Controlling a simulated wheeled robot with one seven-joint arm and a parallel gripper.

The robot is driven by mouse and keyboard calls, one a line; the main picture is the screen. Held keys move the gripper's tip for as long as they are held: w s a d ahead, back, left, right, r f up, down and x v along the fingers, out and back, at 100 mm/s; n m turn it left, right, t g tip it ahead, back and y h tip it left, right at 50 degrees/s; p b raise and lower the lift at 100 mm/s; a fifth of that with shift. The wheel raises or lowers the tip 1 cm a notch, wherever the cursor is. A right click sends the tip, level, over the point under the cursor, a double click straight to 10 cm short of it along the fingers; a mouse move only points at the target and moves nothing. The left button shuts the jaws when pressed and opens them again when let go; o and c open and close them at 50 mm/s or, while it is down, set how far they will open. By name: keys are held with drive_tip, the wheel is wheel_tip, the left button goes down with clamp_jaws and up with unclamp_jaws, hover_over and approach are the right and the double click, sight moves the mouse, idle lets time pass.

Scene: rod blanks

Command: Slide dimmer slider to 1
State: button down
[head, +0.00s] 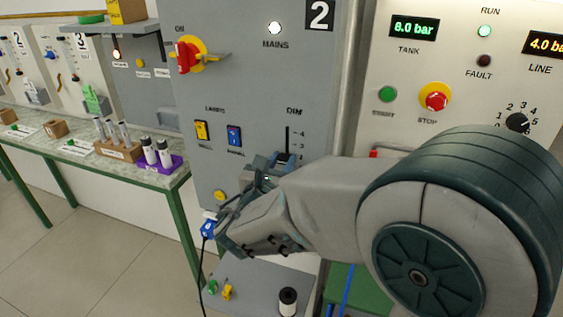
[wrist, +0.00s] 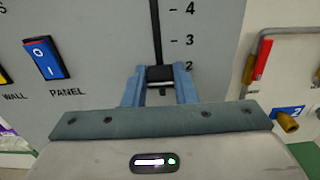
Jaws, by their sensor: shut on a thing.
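The dimmer slider is a vertical black slot (wrist: 156,35) in the grey panel, with marks 4, 3 and 2 showing beside it in the wrist view. Its dark knob (wrist: 160,74) is about level with the 2 mark. My gripper (wrist: 160,88) is shut on the knob, one blue finger on each side. Marks below 2 are hidden behind my gripper. In the head view my gripper (head: 276,162) is at the panel under the DIM label, and the upper slot (head: 288,140) shows above it.
A yellow lamp switch (head: 201,131) and a blue one (head: 234,136) are left of the slider. A red and yellow rotary switch (head: 187,56) is higher up. A blue plug (head: 208,229) with a black cable is below left. A red-handled valve (wrist: 263,58) is to the right.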

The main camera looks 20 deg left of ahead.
drive_tip(key=shift+f+b, duration=1.4)
drive_tip(key=shift+f, duration=0.25)
drive_tip(key=c, duration=1.2)
unclamp_jaws()
drive_tip(key=shift+o, duration=0.2)
drive_tip(key=s+a+b, duration=0.1)
drive_tip(key=s+b, duration=0.1)
drive_tip(key=s, duration=1.2)
drive_tip(key=shift+b, duration=0.3)
drive_tip(key=shift+a, duration=0.1)
